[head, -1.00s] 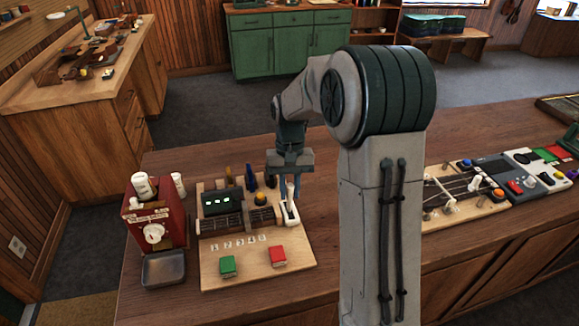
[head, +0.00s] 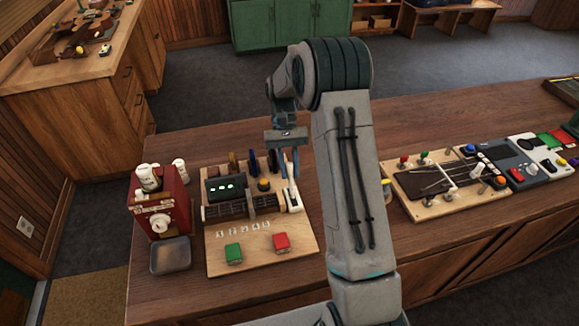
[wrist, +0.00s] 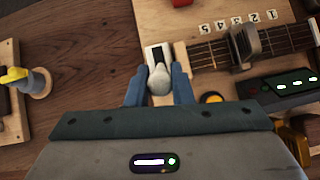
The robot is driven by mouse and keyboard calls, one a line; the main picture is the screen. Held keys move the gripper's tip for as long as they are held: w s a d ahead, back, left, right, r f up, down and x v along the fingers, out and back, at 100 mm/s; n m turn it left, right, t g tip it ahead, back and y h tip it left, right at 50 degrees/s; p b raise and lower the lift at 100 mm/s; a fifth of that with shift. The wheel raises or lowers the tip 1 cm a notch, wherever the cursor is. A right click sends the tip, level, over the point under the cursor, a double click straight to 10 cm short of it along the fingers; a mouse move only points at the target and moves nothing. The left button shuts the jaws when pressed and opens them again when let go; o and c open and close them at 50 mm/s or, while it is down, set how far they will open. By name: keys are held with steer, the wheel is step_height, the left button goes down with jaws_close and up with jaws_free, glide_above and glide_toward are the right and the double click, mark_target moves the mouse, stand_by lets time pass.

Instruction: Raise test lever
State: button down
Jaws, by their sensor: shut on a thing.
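The test lever (head: 292,192) is a pale handle in a white slotted base at the right edge of a light wooden test board (head: 220,263). In the wrist view the lever's rounded pale knob (wrist: 159,79) sits between the two blue fingers of my gripper (wrist: 160,88). In the head view my gripper (head: 289,165) is over the lever, pointing down, with its fingers about the top of the handle. It is shut on the lever. The lower part of the handle is partly hidden, and its exact tilt is hard to tell.
The board also carries a fretted neck piece, a dark display (head: 223,187), a green button (head: 233,253) and a red button (head: 281,242). A red box (head: 163,205) with a metal tray (head: 170,256) stands at left.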

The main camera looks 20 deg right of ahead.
steer(key=c, duration=1.3)
jaws_free()
steer(key=shift+w+r, duration=0.3)
steer(key=shift+w, duration=0.1)
steer(key=shift+v, duration=6.45)
steer(key=shift+s+d, duration=0.1)
steer(key=shift+r, duration=0.1)
